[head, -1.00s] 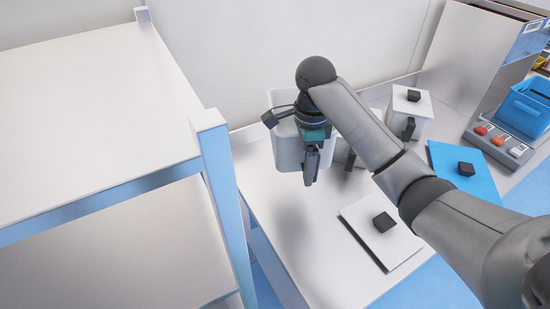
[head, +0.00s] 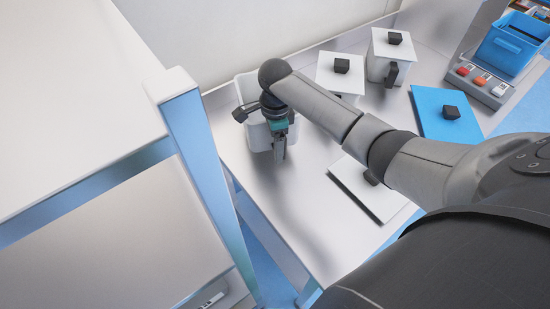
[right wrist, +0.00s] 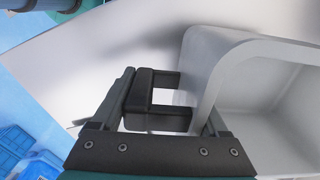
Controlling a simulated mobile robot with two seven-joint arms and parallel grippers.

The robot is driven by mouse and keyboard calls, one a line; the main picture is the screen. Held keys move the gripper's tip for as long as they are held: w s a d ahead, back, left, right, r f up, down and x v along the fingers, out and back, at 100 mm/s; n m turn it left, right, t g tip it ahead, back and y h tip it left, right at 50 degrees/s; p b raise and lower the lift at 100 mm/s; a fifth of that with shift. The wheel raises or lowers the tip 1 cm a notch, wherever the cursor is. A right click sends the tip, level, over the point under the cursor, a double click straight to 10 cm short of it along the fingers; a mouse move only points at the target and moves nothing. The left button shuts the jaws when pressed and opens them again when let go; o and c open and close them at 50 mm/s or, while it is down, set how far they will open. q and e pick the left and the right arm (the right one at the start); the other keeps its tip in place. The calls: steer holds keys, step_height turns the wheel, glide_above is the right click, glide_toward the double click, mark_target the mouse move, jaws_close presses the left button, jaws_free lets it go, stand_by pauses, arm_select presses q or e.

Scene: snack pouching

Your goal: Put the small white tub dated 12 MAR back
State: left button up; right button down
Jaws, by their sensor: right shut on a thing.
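An open white tub (head: 244,94) is at the back left of the table in the head view. It also fills the right side of the right wrist view (right wrist: 220,62), where its inside looks empty. My right gripper (head: 279,158) is at its front and is shut on its black handle (right wrist: 160,103). No date can be read on it. Two other white tubs have lids with black knobs: one in the middle (head: 338,78) and one at the back right (head: 390,58). My left gripper is not in view.
A white lid (head: 375,201) and a blue lid (head: 446,112) lie on the table (head: 290,215). A blue bin (head: 510,45) stands beside a panel with buttons (head: 482,80) at the right. A shelf post (head: 195,150) rises close at the left. The table's front left is clear.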

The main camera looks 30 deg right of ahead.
steer(key=shift+f+b, duration=0.55)
steer(key=shift+f, duration=2.4)
jaws_free()
step_height(320, 180, up, 12)
steer(key=shift+r+p, duration=0.1)
steer(key=shift+p, duration=1.05)
